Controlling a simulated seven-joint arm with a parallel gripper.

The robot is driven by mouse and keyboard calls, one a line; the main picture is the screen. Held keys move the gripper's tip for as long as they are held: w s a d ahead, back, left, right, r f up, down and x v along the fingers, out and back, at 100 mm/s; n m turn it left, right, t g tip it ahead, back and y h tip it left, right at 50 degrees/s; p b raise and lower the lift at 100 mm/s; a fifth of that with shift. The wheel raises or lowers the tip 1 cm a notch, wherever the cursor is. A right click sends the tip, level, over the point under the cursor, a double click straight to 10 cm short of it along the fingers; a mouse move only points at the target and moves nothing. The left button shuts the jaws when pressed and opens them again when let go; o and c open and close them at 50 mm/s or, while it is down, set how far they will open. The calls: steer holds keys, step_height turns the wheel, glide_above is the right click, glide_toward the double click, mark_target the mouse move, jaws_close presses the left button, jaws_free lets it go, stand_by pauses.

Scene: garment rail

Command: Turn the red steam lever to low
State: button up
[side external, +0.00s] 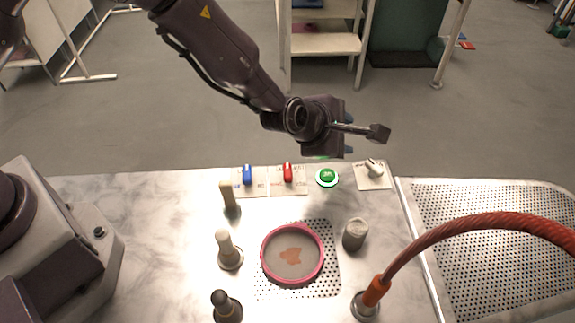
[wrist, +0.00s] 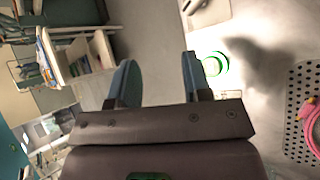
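The red steam lever (side external: 287,172) stands on a small white labelled plate at the back edge of the marble worktop in the side view. My gripper (side external: 349,135) hovers above and to the right of it, above the stretch between the green button and the grey knob. In the wrist view my gripper (wrist: 158,80) has its two blue-grey fingers apart with nothing between them. The red lever does not show in the wrist view. The plate's lettering is too small to read.
A blue lever (side external: 247,174) stands left of the red one, a lit green button (side external: 327,177) and a grey knob (side external: 374,167) right. Several upright pegs surround a pink-rimmed disc (side external: 292,254). An orange hose (side external: 470,224) arches at the right.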

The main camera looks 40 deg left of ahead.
step_height(320, 180, up, 3)
steer(key=a+m+g, duration=0.2)
steer(key=m+g, duration=0.2)
steer(key=m, duration=0.3)
steer(key=r+m+g+y, duration=0.1)
steer(key=m+g+y, duration=0.1)
steer(key=m+g, duration=0.4)
glide_above(288, 170)
steer(key=m, duration=0.1)
steer(key=shift+t, duration=0.3)
step_height(288, 170, down, 12)
steer(key=shift+f, duration=0.25)
jaws_close()
